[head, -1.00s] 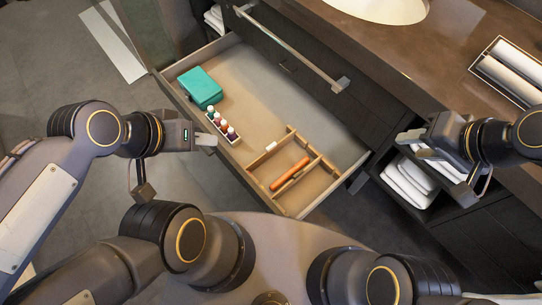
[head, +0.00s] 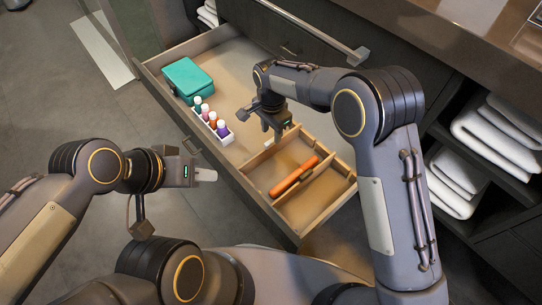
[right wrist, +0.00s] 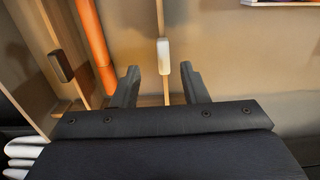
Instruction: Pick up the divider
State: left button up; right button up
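The divider (head: 325,152) is a light wooden frame with compartments. It lies in the near right end of the open drawer. In the right wrist view a thin wooden wall of the divider (right wrist: 158,20) carries a white block (right wrist: 164,52). My right gripper (head: 277,134) is over the drawer at the divider's far side. In the right wrist view its two fingers (right wrist: 158,82) are apart, with the wall and white block lined up between them; nothing is gripped. My left gripper (head: 206,175) is outside the drawer's front, empty; its finger gap cannot be made out.
An orange stick-like item (head: 294,176) lies in the divider. A teal box (head: 188,79) and a white tray of small bottles (head: 226,139) stand in the drawer's left part. The drawer front (head: 205,150) and a long handle (head: 310,27) are nearby. Towels (head: 480,140) fill shelves at right.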

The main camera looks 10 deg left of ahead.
aim_at(271, 141)
notch_tip(271, 141, down, 3)
jog(key=shift+a+f+b, duration=0.1)
jog(key=shift+b, duration=0.35)
jog(key=f, duration=0.1)
jog(key=f+b, duration=0.1)
jog(key=f, duration=0.1)
jog(key=f+b, duration=0.1)
jog(key=f, duration=0.1)
jog(key=shift+w, duration=0.25)
grip_shut()
